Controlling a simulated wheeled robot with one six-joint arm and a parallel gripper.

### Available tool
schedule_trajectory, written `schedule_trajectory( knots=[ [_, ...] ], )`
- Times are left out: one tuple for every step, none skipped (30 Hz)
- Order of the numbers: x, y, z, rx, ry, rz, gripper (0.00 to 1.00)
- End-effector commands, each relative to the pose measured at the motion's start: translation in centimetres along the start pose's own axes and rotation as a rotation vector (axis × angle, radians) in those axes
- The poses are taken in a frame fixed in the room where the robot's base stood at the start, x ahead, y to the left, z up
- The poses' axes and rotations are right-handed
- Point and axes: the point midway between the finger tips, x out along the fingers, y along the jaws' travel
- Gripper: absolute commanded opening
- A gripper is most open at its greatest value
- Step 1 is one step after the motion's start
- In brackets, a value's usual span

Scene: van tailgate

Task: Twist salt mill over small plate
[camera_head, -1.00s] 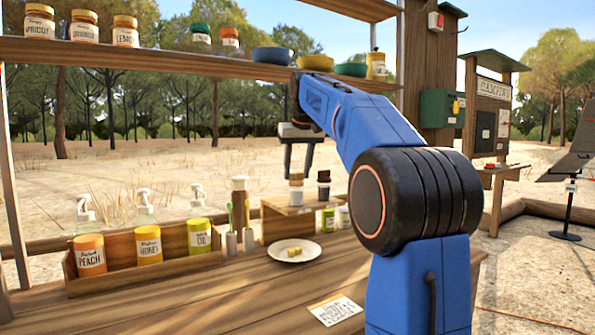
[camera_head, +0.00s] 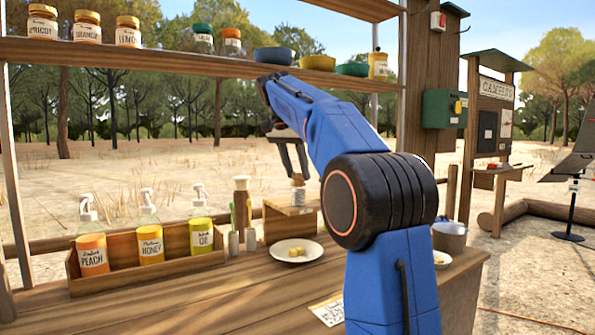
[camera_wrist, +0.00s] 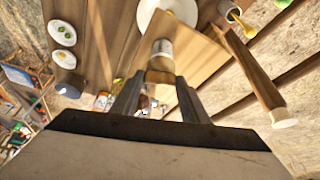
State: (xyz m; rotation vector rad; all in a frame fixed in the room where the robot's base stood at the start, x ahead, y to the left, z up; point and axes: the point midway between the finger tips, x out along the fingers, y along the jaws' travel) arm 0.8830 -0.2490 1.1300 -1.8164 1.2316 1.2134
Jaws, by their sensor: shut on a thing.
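The mill (camera_head: 298,197), pale with a brown upper part, stands at the wooden riser; its label is too small to read. In the wrist view the mill (camera_wrist: 162,48) is between my fingers. My gripper (camera_head: 296,178) points down and is shut on its upper part; the wrist view shows the gripper too (camera_wrist: 160,84). I cannot tell whether the mill's base touches the riser. The small white plate (camera_head: 315,253) holds yellow pieces and lies on the counter in front of the riser. Its edge also shows in the wrist view (camera_wrist: 145,17).
The wooden riser (camera_head: 280,226) is partly behind my arm. Two small cups (camera_head: 233,243) and a tall wooden item (camera_head: 241,205) stand beside the plate. A shelf (camera_head: 150,58) runs above. The front counter is mostly clear.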

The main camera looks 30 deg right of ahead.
Motion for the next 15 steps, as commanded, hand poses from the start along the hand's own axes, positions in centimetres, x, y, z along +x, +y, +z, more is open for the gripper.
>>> schedule_trajectory(
  knots=[
    [0.0,-0.15,0.0,0.037,0.001,0.016,0.18],
    [0.0,-0.2,0.0,0.063,0.001,0.026,0.18],
    [0.01,-0.25,0.0,0.097,0.0,0.04,0.18],
    [0.03,-0.27,0.0,0.122,0.0,0.051,0.18],
    [0.03,-0.28,-0.02,0.146,0.001,0.06,0.18],
    [-0.01,-0.26,-0.03,0.178,0.001,0.074,0.18],
    [-0.01,-0.29,-0.05,0.201,0.001,0.082,0.18],
    [0.03,-0.32,-0.05,0.224,0.001,0.092,0.18],
    [0.07,-0.34,-0.04,0.252,0.0,0.104,0.18],
    [0.05,-0.36,-0.06,0.272,0.0,0.112,0.18],
    [0.02,-0.34,-0.07,0.292,0.0,0.12,0.18],
    [0.01,-0.34,-0.08,0.317,0.001,0.13,0.18],
    [0.03,-0.36,-0.09,0.333,0.001,0.137,0.18],
    [0.05,-0.37,-0.09,0.35,0.001,0.144,0.18],
    [0.05,-0.38,-0.1,0.37,0.001,0.153,0.18]
  ],
)
